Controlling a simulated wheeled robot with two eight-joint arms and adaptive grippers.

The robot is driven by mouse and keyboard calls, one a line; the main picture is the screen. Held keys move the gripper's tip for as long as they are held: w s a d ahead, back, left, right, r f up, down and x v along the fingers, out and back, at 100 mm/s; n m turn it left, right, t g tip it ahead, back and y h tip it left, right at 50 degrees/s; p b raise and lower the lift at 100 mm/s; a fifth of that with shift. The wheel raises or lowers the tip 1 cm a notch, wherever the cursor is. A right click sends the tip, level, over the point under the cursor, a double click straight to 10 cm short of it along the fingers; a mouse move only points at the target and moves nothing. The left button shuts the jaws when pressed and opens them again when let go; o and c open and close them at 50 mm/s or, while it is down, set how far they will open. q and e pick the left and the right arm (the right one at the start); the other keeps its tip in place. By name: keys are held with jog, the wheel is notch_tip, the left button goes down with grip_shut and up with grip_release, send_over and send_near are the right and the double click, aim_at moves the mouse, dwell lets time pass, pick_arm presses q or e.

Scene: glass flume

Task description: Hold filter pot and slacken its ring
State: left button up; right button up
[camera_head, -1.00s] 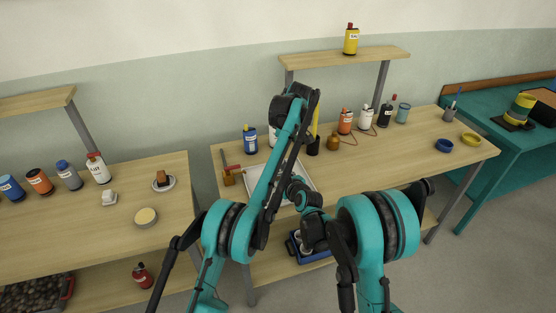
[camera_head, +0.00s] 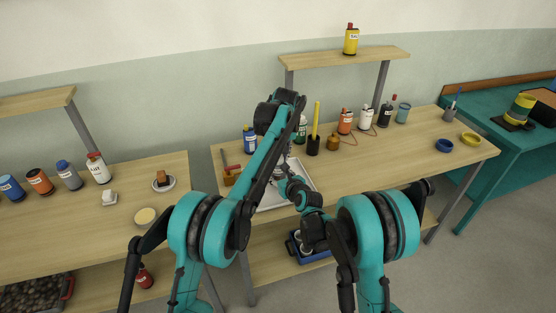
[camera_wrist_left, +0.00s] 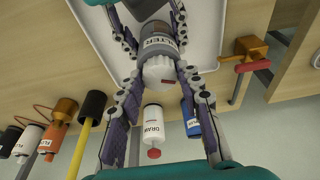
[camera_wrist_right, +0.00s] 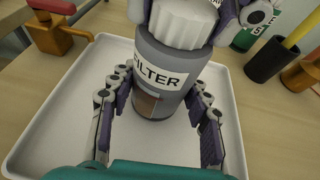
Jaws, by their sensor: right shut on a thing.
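The filter pot (camera_wrist_right: 160,75) is a grey cylinder with a white "FILTER" label and a darker window. It stands upright on the white tray (camera_wrist_right: 50,140). Its ribbed white ring (camera_wrist_right: 185,22) is on top and also shows in the left wrist view (camera_wrist_left: 159,71). My right gripper (camera_wrist_right: 160,92) is shut on the pot's body, one finger on each side. My left gripper (camera_wrist_left: 161,74) has its fingers on either side of the ring, seemingly open with small gaps. In the head view my arms mostly hide the pot.

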pick_arm(q)
jog(key=n+y, duration=0.1)
jog(key=n, duration=0.3)
jog(key=shift+w+d+n, duration=0.1)
jog(key=shift+d+n, duration=0.05)
jog(key=shift+n, duration=0.15)
jog(key=n, duration=0.2)
jog(key=n+g, duration=0.1)
jog(key=n, duration=0.2)
jog(key=shift+g+y, duration=0.3)
jog(key=shift+y, duration=0.1)
jog(key=o, duration=0.7)
jog(key=m+t, duration=0.1)
jog(key=m, duration=0.3)
jog(key=shift+h, duration=0.3)
jog(key=m+h, duration=0.1)
jog(key=m, duration=0.4)
jog(key=shift+m+t, duration=0.3)
